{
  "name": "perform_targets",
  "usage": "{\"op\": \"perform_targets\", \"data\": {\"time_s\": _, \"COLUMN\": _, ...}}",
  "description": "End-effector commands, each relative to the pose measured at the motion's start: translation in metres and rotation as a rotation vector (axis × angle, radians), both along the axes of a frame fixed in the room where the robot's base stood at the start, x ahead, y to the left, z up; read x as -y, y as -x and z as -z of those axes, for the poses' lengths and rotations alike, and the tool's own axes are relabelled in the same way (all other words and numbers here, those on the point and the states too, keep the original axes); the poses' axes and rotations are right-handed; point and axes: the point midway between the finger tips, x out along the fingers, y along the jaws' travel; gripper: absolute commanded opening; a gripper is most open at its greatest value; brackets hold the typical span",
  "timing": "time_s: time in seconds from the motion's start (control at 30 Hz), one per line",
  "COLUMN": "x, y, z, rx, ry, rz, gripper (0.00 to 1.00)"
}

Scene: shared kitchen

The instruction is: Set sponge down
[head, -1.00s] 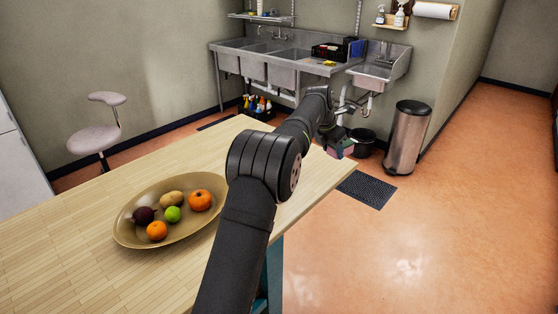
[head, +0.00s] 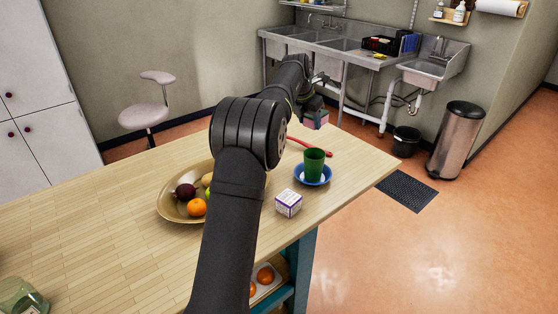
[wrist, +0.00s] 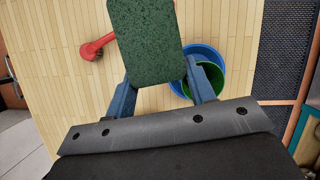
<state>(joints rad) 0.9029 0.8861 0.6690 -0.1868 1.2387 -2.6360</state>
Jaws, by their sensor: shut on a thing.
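The sponge shows in the wrist view as a dark green, rough-faced block (wrist: 146,42) between the two blue-grey fingers of my gripper (wrist: 160,78). In the head view my gripper (head: 312,106) is small and partly hidden by its own arm, with the sponge's pink side (head: 322,118) just under it. My gripper is shut on the sponge and appears to hold it above the far part of the wooden table (head: 110,225). In the wrist view bare planks show around the sponge.
A green cup (head: 314,161) stands on a blue saucer (head: 325,177), close to my right finger in the wrist view. A red utensil (head: 322,152) lies nearby. A small box (head: 288,203) and a fruit bowl (head: 168,205) are nearer.

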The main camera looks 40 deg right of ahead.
Motion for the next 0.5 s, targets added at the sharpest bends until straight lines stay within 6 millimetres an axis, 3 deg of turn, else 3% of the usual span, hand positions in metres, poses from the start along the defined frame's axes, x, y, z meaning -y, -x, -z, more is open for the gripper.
{"op": "perform_targets", "data": {"time_s": 0.03, "x": -0.018, "y": -0.019, "z": 0.000, "rx": 0.000, "ry": -0.001, "rz": -0.042, "gripper": 0.29}}
{"op": "perform_targets", "data": {"time_s": 0.2, "x": -0.057, "y": -0.056, "z": 0.000, "rx": 0.001, "ry": 0.000, "rz": -0.134, "gripper": 0.29}}
{"op": "perform_targets", "data": {"time_s": 0.43, "x": -0.091, "y": -0.084, "z": 0.001, "rx": 0.001, "ry": 0.002, "rz": -0.209, "gripper": 0.29}}
{"op": "perform_targets", "data": {"time_s": 0.5, "x": -0.088, "y": -0.081, "z": 0.018, "rx": -0.002, "ry": -0.002, "rz": -0.204, "gripper": 0.29}}
